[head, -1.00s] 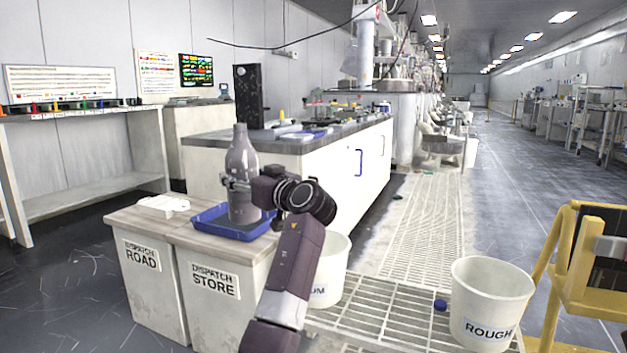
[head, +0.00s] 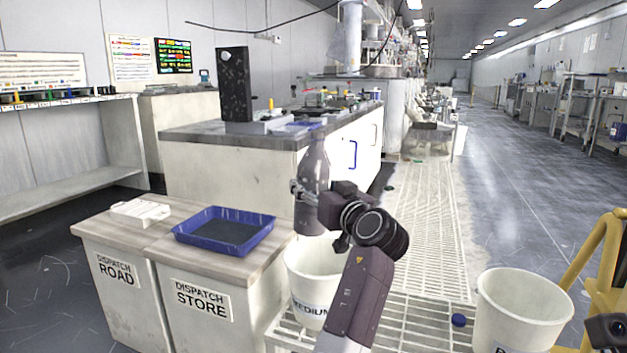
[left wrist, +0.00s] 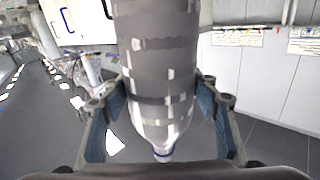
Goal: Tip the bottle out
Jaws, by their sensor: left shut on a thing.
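The grey bottle (head: 313,168) is in my left gripper (head: 302,192), upright with its narrow neck on top, clear of the blue tray. In the head view it shows above and behind the rim of the white bucket marked MEDIUM (head: 306,280); I cannot tell whether it is right over the opening. In the left wrist view the grey banded bottle (left wrist: 160,75) fills the middle between both fingers, its neck toward the bottom of the picture. The gripper is shut around its body. I cannot make out my right gripper.
The blue tray (head: 185,236) is empty on the dispatch counter, right of a small white block (head: 140,211). A second white bucket (head: 522,300) stands at the lower right, near a yellow frame (head: 598,255). A blue cap (head: 459,320) lies on the floor grating.

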